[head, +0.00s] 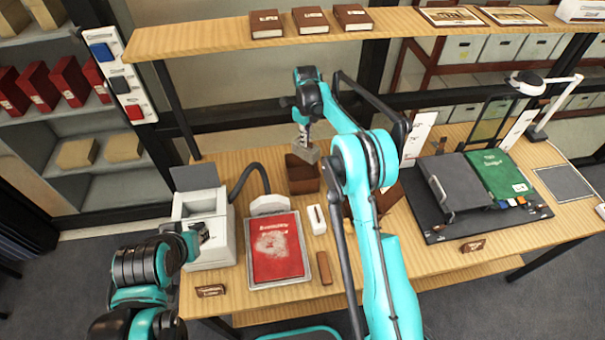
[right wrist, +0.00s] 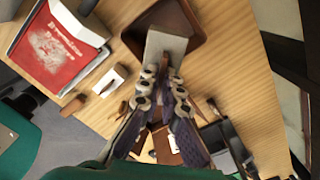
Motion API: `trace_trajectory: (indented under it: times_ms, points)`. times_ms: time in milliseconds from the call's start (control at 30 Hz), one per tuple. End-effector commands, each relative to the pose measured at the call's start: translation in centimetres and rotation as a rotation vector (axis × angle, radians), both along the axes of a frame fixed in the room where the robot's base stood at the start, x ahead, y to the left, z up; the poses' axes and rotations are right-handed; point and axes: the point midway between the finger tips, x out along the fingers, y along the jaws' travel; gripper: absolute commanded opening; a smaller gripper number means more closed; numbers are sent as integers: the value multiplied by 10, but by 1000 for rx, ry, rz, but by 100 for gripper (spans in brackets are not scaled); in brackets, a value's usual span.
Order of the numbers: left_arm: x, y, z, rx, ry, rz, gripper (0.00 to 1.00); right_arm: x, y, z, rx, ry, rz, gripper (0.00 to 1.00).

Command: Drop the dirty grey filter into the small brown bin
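The grey filter (head: 307,154) is a small block held between the fingertips of my right gripper (head: 304,139). It also shows in the right wrist view (right wrist: 166,46), with the fingers (right wrist: 166,75) closed against it. The small brown bin (head: 302,184) is an open-topped box on the table. The filter is over or just behind its mouth in the head view; its exact height above the rim is hard to judge. In the right wrist view the filter overlaps the bin (right wrist: 192,18). My left gripper (head: 197,236) is by the white machine; its fingers are too unclear to read.
A white machine (head: 209,230) with a black hose stands left of the bin. A red book (head: 276,246) lies in a tray in front of it. A small white block (head: 317,219) sits near the bin. A shelf (head: 225,37) runs behind the table.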

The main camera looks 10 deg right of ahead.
Motion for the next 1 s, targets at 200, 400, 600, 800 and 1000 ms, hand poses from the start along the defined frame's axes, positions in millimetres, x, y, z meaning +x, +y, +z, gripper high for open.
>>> trace_trajectory:
  times_ms: [200,400,600,800,1000]
  points:
    - [0,0,-17,0,0,0,29,0,0,-30,0,0,0,0]
    - [0,0,-24,0,0,0,29,0,0,-46,0,0,1,0]
    - [0,0,-23,0,0,0,29,0,0,-46,0,0,1,0]
    - [0,0,-23,0,0,0,29,0,0,-46,0,0,1,29]
    - [0,0,-23,0,0,0,29,0,0,-46,0,0,1,29]
